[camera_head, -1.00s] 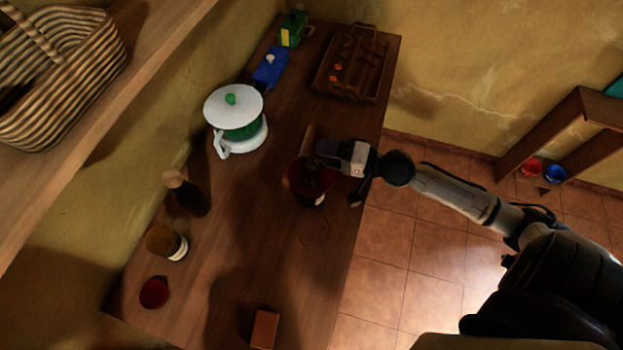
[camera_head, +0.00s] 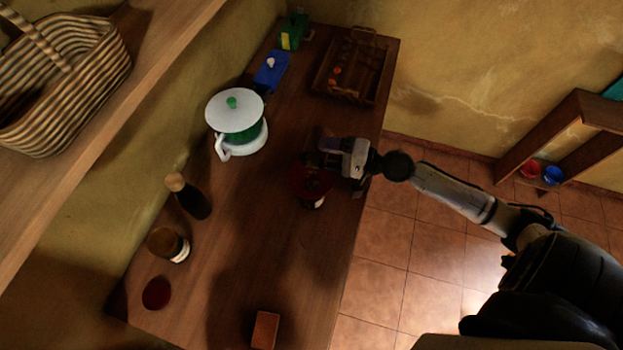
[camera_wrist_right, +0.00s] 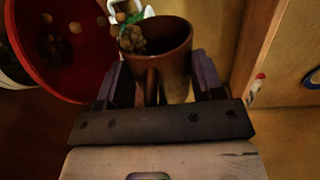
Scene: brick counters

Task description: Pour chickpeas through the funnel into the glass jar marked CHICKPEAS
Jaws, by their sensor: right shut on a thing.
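My right gripper (camera_head: 322,152) is shut on a brown mug (camera_wrist_right: 172,45). In the right wrist view, chickpeas (camera_wrist_right: 132,40) lie at the mug's lip, and several loose ones are beyond it in the air. The mug is tilted beside the red funnel (camera_wrist_right: 75,30), which has several chickpeas on its inner wall. In the head view, the funnel (camera_head: 312,183) sits on a jar (camera_head: 313,204) with a pale label. The label's wording is too small to read, and the funnel hides most of the jar. My left gripper is not in view.
A white-lidded green pot (camera_head: 235,110), a dark bottle (camera_head: 192,200), a brown-topped jar (camera_head: 168,245) and a red round thing (camera_head: 156,293) stand along the wall side. A wooden tray (camera_head: 352,68) is at the far end. A small brown block (camera_head: 265,329) lies near the front.

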